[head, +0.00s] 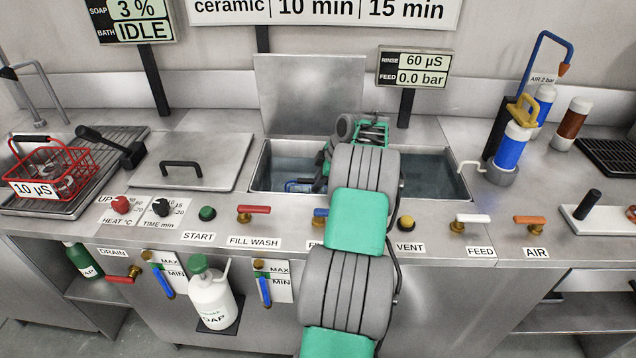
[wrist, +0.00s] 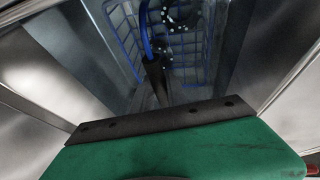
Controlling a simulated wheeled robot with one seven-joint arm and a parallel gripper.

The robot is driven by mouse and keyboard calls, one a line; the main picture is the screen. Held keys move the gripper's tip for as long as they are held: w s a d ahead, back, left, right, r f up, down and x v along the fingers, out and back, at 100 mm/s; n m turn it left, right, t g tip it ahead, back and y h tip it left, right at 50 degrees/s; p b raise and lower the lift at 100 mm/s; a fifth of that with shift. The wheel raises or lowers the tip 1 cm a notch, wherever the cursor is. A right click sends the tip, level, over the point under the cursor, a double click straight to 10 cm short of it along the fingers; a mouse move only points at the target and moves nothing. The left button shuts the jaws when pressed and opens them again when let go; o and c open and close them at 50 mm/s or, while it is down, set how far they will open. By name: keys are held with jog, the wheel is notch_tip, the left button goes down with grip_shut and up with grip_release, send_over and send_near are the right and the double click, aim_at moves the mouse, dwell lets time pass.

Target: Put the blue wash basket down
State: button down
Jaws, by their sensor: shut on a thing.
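The blue wash basket (head: 299,186) is low inside the open sunken tank (head: 262,165), at its left part in the head view, mostly hidden by my arm. In the wrist view its blue wire mesh (wrist: 122,40) and blue handle (wrist: 144,28) show beyond my gripper (wrist: 157,82). My gripper is shut on the basket's handle, whose dark grip lies in front of the green gripper body. The basket is down between the tank walls. I cannot tell whether its underside touches the tank floor.
The tank's lid (head: 310,95) stands raised behind it. A closed lid (head: 192,160) is to the left, then a red basket (head: 70,172) on a draining rack. Valves (head: 254,211) line the front edge. Blue and white bottles (head: 512,145) stand to the right.

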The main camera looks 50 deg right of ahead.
jog(key=shift+f, duration=0.1)
jog(key=c, duration=1.3)
grip_release()
